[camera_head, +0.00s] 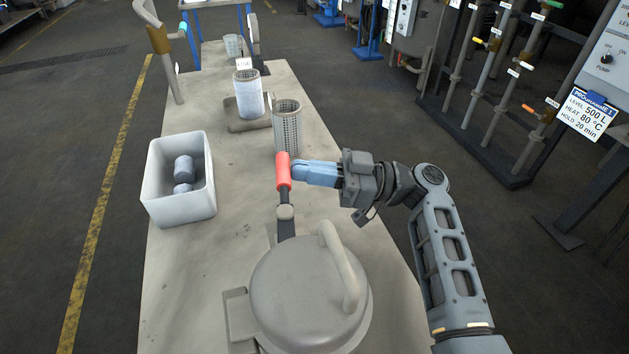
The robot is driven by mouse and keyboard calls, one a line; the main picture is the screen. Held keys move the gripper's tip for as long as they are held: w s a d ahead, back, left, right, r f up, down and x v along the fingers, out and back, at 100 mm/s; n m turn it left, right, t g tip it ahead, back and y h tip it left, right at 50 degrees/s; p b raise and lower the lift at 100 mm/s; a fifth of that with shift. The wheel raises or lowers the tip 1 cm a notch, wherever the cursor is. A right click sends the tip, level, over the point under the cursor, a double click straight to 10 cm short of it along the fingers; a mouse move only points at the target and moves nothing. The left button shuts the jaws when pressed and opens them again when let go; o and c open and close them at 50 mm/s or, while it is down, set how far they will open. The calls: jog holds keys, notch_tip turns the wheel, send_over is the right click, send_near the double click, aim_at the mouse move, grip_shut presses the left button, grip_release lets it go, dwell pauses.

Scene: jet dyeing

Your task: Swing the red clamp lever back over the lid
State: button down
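The red clamp lever (283,172) has a red grip on a dark shaft. It stands beyond the far side of the round grey lid (309,290), pointing away from it, with its pivot by the lid's far edge. The lid lies on its vessel at the near end of the bench and carries a curved handle (338,265). My gripper (296,172) reaches in from the right with its blue fingers at the red grip. The fingertips meet or overlap the grip's right side. Whether they are closed around it is too small to tell.
A white bin (148,190) with grey rolls stands left on the bench (190,270). A perforated basket (288,128) stands just beyond the lever, and another holder with a white roll (249,95) is farther back. Pipes and valves line the right side. Bench surface left of the lid is clear.

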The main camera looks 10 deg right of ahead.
jog(key=shift+w+a+n+g+b, duration=0.25)
jog(key=shift+a+g+b, duration=0.3)
jog(key=shift+b, duration=0.85)
jog(key=shift+w+a+n+g+b, duration=0.1)
jog(key=shift+a+n+g+b, duration=0.35)
jog(key=shift+b, duration=0.95)
jog(key=shift+a, duration=0.1)
